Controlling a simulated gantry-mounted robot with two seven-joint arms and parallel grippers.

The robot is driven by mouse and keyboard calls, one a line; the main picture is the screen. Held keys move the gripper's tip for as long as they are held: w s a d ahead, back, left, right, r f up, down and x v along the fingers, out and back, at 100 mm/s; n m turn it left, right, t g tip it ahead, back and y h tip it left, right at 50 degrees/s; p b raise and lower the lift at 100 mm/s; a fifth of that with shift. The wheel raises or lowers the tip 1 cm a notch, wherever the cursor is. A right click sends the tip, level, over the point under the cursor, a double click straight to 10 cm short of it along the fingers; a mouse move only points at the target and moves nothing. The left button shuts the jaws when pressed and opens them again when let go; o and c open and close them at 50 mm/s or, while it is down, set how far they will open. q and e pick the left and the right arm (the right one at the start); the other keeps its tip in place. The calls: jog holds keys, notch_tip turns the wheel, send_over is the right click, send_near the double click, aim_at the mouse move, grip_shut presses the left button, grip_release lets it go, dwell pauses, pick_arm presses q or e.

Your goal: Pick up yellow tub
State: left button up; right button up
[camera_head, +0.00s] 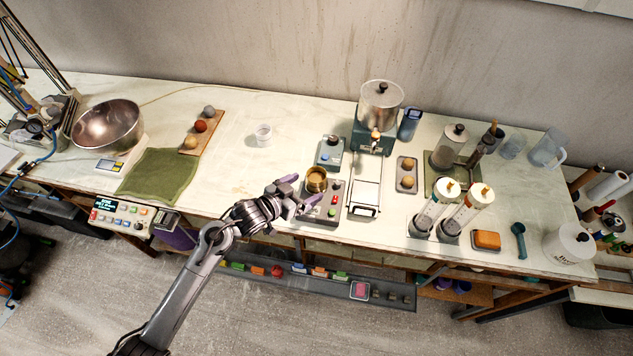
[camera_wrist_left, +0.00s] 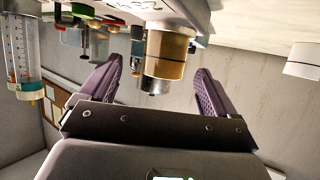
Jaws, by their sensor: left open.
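A small round tan-yellow tub (camera_head: 316,179) with an open top stands upright on a grey device with buttons near the front edge of the table. My left gripper (camera_head: 301,190) is open at the front left of the tub, its purple fingers pointing toward it. In the left wrist view, which looks upside down, the tub (camera_wrist_left: 166,56) shows between the two spread fingers, slightly beyond their tips. I cannot tell whether a finger touches it. My right gripper is in neither view.
The grey device (camera_head: 322,215) has coloured buttons. A teal dispenser (camera_head: 375,132) stands behind right, and a white cup (camera_head: 264,134) behind left. Two syringe-like cylinders (camera_head: 455,215) stand to the right.

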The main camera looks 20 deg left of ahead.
aim_at(309, 183)
pick_arm(q)
jog(key=shift+a+x, duration=0.15)
jog(key=shift+x, duration=1.5)
jog(key=shift+a+x, duration=0.15)
jog(key=shift+x, duration=1.5)
jog(key=shift+w, duration=0.15)
jog(key=c, duration=1.2)
jog(key=shift+c, duration=0.3)
jog(key=shift+r, duration=0.2)
